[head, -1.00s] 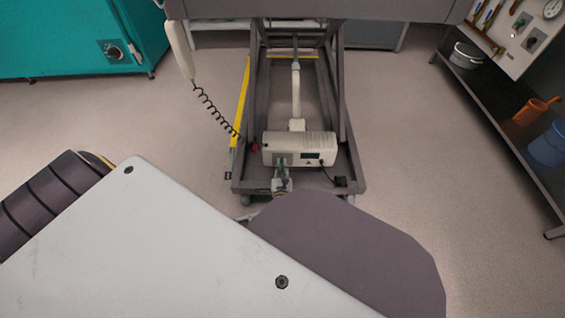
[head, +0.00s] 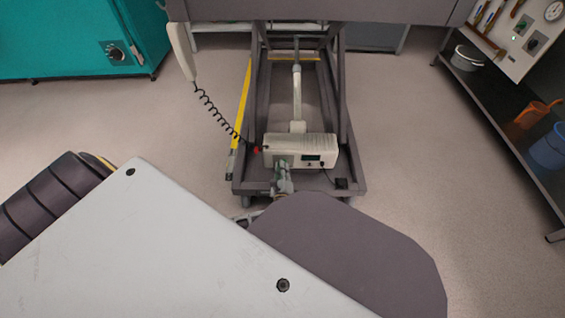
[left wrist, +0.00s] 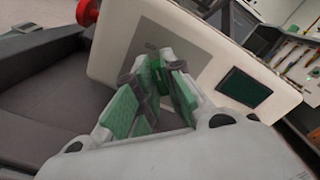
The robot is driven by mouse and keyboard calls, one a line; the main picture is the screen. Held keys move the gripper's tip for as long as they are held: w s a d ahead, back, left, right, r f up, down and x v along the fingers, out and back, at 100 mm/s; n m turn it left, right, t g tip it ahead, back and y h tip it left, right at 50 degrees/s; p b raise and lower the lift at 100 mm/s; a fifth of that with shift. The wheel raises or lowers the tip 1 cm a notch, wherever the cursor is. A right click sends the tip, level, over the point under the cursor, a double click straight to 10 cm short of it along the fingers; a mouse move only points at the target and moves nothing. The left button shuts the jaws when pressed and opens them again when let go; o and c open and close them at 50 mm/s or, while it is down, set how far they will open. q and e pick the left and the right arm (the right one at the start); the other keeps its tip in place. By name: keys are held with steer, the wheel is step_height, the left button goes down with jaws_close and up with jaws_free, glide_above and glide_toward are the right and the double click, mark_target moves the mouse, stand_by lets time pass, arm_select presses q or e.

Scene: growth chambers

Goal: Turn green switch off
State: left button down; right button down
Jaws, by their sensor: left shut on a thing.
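The green switch (left wrist: 157,66) is on the face of a white control box (head: 318,143) low in the lift table's base. In the left wrist view the box (left wrist: 128,38) is close and tilted, with a dark display to the right of the switch. My left gripper (head: 282,166) reaches the lower left part of the box's front. In the left wrist view its green-padded fingers (left wrist: 163,72) close around the switch and hide most of it. I cannot read the switch's position. My right gripper is not in view.
A red knob (head: 257,150) sits at the box's left end; it also shows in the left wrist view (left wrist: 88,12). A white handset (head: 182,52) hangs on a coiled cord. The lift frame surrounds the box. A shelf with a bucket (head: 467,57) stands right; floor on both sides is clear.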

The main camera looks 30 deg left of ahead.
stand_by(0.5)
arm_select(q)
steer(key=c, duration=1.5)
jaws_free()
steer(key=shift+s, duration=0.15)
steer(key=v, duration=0.7)
steer(key=shift+s+d+n, duration=0.1)
steer(key=shift+n, duration=0.2)
